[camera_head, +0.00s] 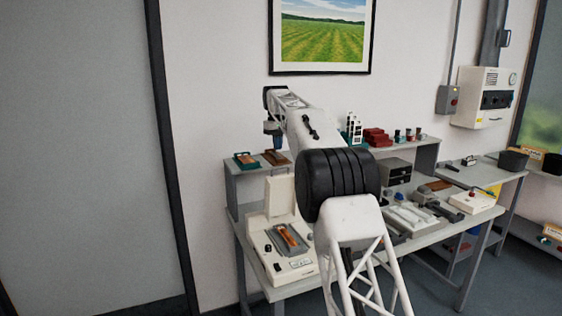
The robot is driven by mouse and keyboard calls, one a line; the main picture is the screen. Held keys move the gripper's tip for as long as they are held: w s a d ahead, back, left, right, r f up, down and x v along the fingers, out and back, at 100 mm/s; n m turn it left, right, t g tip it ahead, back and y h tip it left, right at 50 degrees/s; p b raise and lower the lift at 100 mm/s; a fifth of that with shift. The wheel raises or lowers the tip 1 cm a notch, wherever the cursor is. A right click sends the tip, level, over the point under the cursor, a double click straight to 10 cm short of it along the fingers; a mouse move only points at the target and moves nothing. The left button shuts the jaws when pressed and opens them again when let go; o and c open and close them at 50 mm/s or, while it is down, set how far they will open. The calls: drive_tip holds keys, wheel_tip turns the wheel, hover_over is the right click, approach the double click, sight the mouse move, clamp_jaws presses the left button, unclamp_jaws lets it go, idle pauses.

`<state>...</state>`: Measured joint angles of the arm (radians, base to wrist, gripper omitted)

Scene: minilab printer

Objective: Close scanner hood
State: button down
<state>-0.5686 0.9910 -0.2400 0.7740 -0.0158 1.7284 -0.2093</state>
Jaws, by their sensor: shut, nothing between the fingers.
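The scanner (266,262) is a white box at the left end of the table. Its hood (281,196) stands upright, open, at the back of the scanner. A grey tray (275,243) with an orange-brown piece lies on the scanner's bed. My gripper (277,143) is small in view at the far end of my arm, above and behind the hood and near the back shelf. It is shut and empty, and looks apart from the hood. My arm hides part of the scanner's right side.
A raised shelf (240,170) behind the scanner holds small trays (245,160), red boxes (377,138) and bottles. A dark drawer unit (396,172) and a pale device (412,217) stand right of my arm. The floor left of the table is clear.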

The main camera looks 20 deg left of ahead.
sight(282, 175)
drive_tip(key=shift+s+d+f, duration=0.4)
drive_tip(key=shift+f, duration=0.5)
drive_tip(key=shift+s+d+f, duration=0.4)
drive_tip(key=shift+s+f, duration=0.05)
drive_tip(key=shift+f, duration=0.5)
drive_tip(key=shift+s+d+f, duration=0.4)
drive_tip(key=shift+f, duration=0.5)
drive_tip(key=shift+s+d, duration=0.2)
drive_tip(key=shift+s+d, duration=0.15)
